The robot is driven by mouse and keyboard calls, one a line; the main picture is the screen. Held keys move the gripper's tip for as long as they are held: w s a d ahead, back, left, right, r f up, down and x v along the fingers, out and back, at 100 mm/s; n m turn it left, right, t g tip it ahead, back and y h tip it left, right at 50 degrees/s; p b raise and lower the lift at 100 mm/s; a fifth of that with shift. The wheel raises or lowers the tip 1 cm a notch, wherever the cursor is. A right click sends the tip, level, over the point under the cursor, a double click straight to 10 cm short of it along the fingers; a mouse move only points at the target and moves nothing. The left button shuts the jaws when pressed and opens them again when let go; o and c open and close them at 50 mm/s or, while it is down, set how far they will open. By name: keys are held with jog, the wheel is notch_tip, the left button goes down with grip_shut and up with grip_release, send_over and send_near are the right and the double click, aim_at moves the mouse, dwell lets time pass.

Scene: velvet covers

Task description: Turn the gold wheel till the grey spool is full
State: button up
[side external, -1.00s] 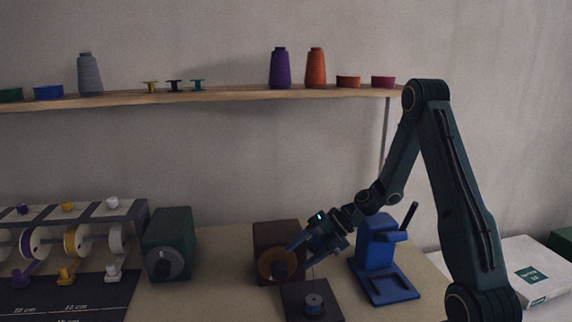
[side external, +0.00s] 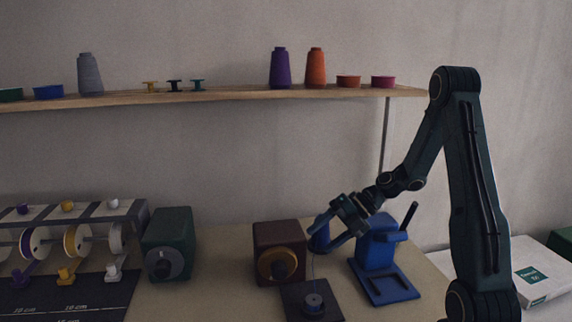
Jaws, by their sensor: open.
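The gold wheel (side external: 266,267) is on the front of a dark maroon box (side external: 290,234), with a dark knob at its middle. The grey spool (side external: 313,301) stands on a dark square base (side external: 292,291) in front of the box; a thin thread runs up from it. How much is wound on it is too small to tell. My gripper (side external: 328,242) is open and empty, to the right of the wheel and apart from it, above and behind the spool. A blue object behind the gripper is partly hidden.
A blue press-like stand (side external: 378,250) with an upright dark lever is close to the right of my gripper. A green box (side external: 168,240) with a grey dial stands left of the maroon box. A rack of ribbon reels (side external: 75,240) is at the far left. A shelf (side external: 230,95) with cones runs above.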

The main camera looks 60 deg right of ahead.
notch_tip(320, 180, up, 8)
jog(key=m+g+h, duration=0.6)
jog(key=m, duration=0.8)
send_over(292, 252)
jog(key=d, duration=0.1)
jog(key=f, duration=0.4)
jog(key=s+f, duration=0.1)
jog(key=f, duration=0.2)
jog(key=shift+w+a+r+m+g+h, duration=0.15)
jog(key=shift+w+a+m+h, duration=0.15)
jog(key=shift+m, duration=0.25)
jog(key=shift+w+a+f+m+g+h, duration=0.1)
jog(key=shift+w+a+m+g+h, duration=0.1)
jog(key=shift+m+h, duration=0.3)
jog(key=a+r+m+h, duration=0.65)
jog(key=a+m, duration=0.65)
jog(key=m, duration=0.6)
jog(key=shift+w+f+g, duration=0.1)
jog(key=shift+f+g, duration=0.15)
jog(key=shift+f, duration=1.7)
